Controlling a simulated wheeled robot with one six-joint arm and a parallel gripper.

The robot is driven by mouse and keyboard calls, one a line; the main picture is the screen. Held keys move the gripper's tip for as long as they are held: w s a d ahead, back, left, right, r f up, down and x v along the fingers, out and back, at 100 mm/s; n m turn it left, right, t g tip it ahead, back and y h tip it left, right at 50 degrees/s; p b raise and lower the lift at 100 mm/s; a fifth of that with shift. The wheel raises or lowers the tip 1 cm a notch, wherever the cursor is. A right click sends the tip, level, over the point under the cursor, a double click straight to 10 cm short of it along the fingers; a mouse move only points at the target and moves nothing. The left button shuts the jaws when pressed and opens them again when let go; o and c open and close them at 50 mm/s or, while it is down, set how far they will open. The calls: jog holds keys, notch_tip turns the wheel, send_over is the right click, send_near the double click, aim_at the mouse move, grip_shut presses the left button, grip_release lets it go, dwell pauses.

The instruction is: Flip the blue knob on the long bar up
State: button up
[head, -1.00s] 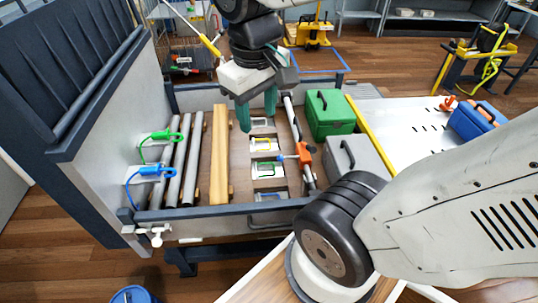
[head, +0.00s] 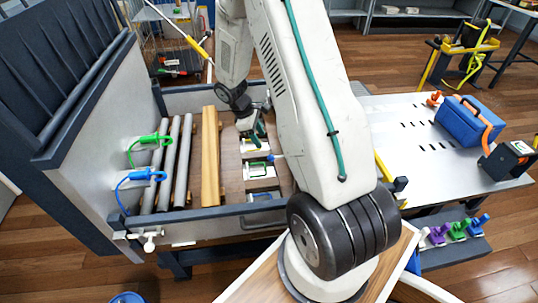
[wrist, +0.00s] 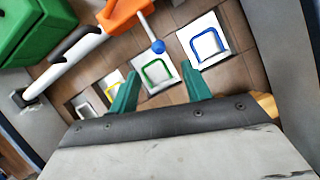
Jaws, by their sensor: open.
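The blue knob (wrist: 158,46) is a small ball at the end of a thin rod from an orange lever (wrist: 128,12). The lever sits on the long grey bar (wrist: 72,60) in the wrist view. In the head view the knob (head: 271,158) shows beside my arm, which hides the bar and lever. My gripper (wrist: 160,70) is open, with its two teal fingers apart and nothing between them. The knob appears just beyond the fingertips, roughly between them, not touching. My gripper also shows in the head view (head: 258,132), low over the crate.
White plates with a green handle (wrist: 158,70) and a blue handle (wrist: 207,43) lie near the fingers. A green box (wrist: 35,35) is beyond the bar. A wooden beam (head: 210,155), grey pipes and the crate's front wall (head: 215,212) are close by.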

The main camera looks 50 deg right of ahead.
jog(key=x, duration=1)
jog(key=shift+w+d+f, duration=0.1)
jog(key=shift+d+f, duration=0.1)
jog(key=shift+f, duration=0.2)
grip_shut()
